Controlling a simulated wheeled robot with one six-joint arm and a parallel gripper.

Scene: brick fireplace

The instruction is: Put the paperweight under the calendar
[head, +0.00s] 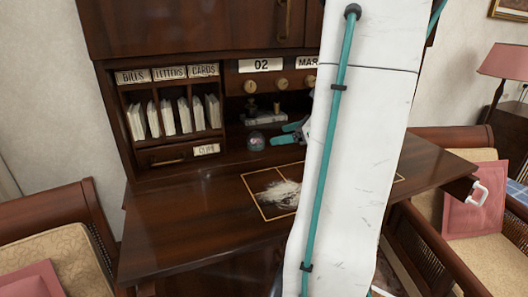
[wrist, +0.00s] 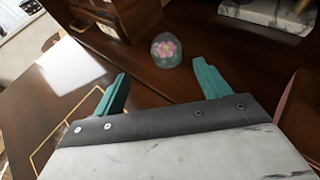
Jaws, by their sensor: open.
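The paperweight (head: 257,142) is a small clear glass dome. It sits on the desk near the niche below the calendar (head: 262,65), which has a white "02" card, a partly hidden "MAR" card and brass knobs. In the wrist view, the paperweight (wrist: 166,50) shows a pink flower inside. My gripper (head: 287,133) is open, its teal fingers just right of the paperweight in the head view. In the wrist view, my gripper (wrist: 160,86) has the paperweight beyond its fingertips, between their directions, and nothing is between the fingers. My arm hides the calendar's right part.
A marble-based desk piece (head: 266,118) stands in the niche behind the paperweight. Left is a letter rack (head: 175,113) with several envelopes. The wooden desktop (head: 180,225) has a gold-outlined panel with a pale smudge; its left part is clear. Chairs stand on both sides.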

